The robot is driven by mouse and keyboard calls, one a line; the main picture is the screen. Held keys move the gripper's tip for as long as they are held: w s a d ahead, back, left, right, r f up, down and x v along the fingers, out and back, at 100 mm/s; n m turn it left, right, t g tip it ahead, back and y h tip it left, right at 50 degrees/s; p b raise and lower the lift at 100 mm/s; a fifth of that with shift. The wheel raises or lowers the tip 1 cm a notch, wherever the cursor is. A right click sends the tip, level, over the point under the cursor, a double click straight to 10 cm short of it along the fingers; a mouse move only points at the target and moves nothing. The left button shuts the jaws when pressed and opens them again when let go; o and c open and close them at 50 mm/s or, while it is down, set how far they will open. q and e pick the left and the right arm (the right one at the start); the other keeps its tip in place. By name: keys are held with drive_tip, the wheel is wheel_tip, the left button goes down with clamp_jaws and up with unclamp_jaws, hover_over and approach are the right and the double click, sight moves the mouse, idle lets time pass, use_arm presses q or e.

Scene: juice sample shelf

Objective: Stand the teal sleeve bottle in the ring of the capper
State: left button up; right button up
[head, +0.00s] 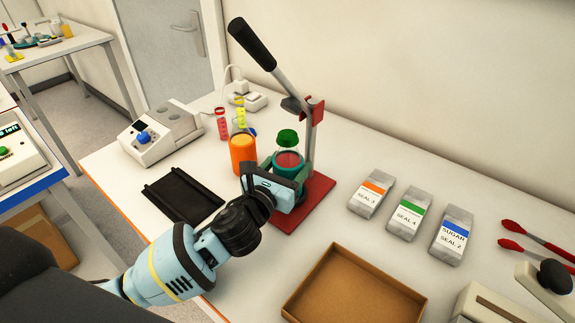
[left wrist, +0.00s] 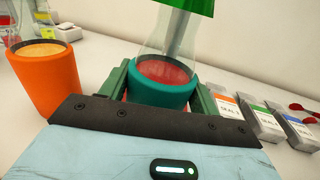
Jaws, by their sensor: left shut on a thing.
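The teal sleeve bottle (head: 287,168) has clear upper walls, red contents and a green top (head: 288,136). It looks upright above the capper's red base (head: 318,190). My left gripper (head: 288,175) is shut around its teal sleeve, which also shows in the left wrist view (left wrist: 160,88) between the green fingers. The capper has a metal post and a long black-handled lever (head: 252,43) raised to the upper left. Its ring is hidden behind the gripper and bottle, so I cannot tell whether the bottle sits in it. My right gripper is out of view.
An orange sleeve container (head: 243,155) stands close left of the bottle. A black tray (head: 183,193) and a white device (head: 160,135) lie further left. Several seal packets (head: 406,215) lie right. A cardboard box (head: 330,270) is in front.

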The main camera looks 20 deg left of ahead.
use_arm(q)
drive_tip(key=shift+f, duration=0.2)
idle(0.6)
drive_tip(key=o, duration=1.2)
drive_tip(key=shift+o, duration=0.2)
drive_tip(key=shift+f, duration=0.15)
drive_tip(key=shift+s+a, duration=0.25)
drive_tip(key=shift+s, duration=1.05)
drive_tip(key=shift+s+a, duration=0.2)
drive_tip(key=shift+s, duration=1.05)
drive_tip(key=shift+s+a, duration=0.25)
drive_tip(key=shift+s, duration=1.05)
